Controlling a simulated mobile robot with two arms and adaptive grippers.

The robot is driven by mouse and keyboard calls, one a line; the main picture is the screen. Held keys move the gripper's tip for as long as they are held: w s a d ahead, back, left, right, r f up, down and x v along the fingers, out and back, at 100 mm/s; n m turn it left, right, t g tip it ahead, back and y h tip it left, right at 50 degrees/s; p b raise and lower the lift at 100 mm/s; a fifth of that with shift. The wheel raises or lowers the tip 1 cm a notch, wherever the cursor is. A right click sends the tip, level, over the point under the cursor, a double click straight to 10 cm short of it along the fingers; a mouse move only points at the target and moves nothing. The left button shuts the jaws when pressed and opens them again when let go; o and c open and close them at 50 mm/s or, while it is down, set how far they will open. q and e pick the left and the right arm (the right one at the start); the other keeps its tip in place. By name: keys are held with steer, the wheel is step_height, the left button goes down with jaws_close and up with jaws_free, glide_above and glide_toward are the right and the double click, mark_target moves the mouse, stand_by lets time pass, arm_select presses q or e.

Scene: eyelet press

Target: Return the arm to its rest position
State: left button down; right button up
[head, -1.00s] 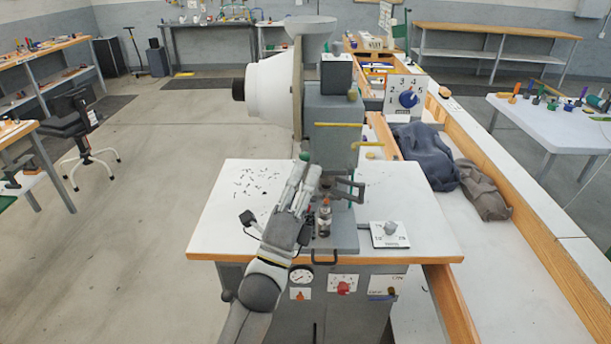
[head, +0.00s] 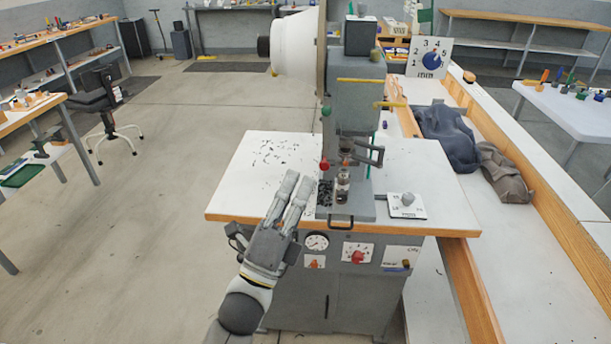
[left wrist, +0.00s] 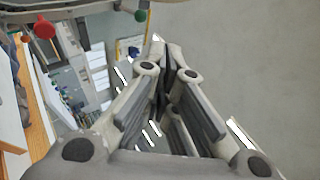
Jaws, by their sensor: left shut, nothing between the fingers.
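My left gripper (head: 298,180) is at the front of the press in the head view, left of the small clear bottle. Its two grey fingers are together and nothing shows between them. In the left wrist view the fingers (left wrist: 168,55) come together over the floor, apart from the bench on the left. The grey eyelet press (head: 356,105) stands upright on its white-topped bench (head: 425,165). A red knob (head: 324,163) shows just beyond my fingertips, and also at the top left of the left wrist view (left wrist: 41,25). My right gripper is not in view.
Dark small pieces (head: 276,150) lie scattered on the bench's left. Dark cloths (head: 447,137) lie on the side counter.

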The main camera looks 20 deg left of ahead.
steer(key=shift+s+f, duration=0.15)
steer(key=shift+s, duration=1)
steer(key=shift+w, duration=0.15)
